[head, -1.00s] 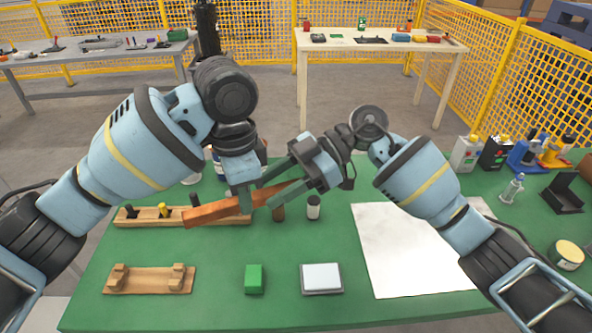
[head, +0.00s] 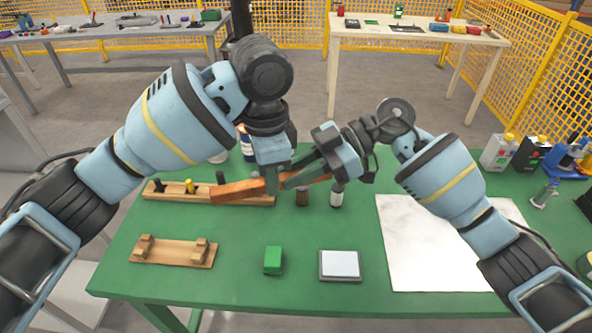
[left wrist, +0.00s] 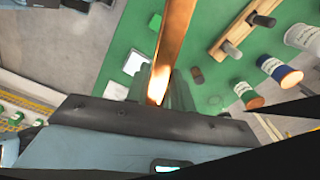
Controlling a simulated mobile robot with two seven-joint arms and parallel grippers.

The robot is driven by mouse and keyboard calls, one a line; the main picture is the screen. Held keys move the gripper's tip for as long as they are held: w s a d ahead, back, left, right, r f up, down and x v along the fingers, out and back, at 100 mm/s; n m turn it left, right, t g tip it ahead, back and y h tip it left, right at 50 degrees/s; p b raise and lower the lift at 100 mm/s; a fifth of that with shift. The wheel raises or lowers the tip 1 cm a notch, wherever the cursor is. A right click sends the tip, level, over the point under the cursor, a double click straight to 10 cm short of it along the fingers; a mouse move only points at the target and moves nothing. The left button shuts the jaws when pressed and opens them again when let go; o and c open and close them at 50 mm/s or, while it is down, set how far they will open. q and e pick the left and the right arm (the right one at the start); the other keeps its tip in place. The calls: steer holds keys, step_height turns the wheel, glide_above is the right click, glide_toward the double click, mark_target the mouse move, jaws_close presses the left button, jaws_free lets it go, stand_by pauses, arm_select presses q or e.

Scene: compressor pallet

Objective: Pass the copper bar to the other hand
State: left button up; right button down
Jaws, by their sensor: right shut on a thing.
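The copper bar (head: 237,191) is held above the table, roughly level, spanning between my two grippers in the head view. My right gripper (head: 298,178) is shut on its right part. My left gripper (head: 272,181) points down at the bar's middle, its finger covering a short stretch. In the left wrist view the bar (left wrist: 172,38) runs from the top edge down to my left gripper's fingers (left wrist: 163,92), which lie on either side of it. Whether they press on it cannot be told.
Below the bar lies a wooden rack (head: 240,200) with several pegs. Small bottles (head: 337,194), a wooden cradle (head: 174,252), a green block (head: 273,260) and a grey-white pad (head: 340,266) stand on the green table. A white sheet (head: 440,245) lies to the right.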

arm_select(q)
steer(key=o, duration=0.4)
steer(key=shift+o, duration=0.2)
step_height(320, 180, up, 12)
stand_by(0.4)
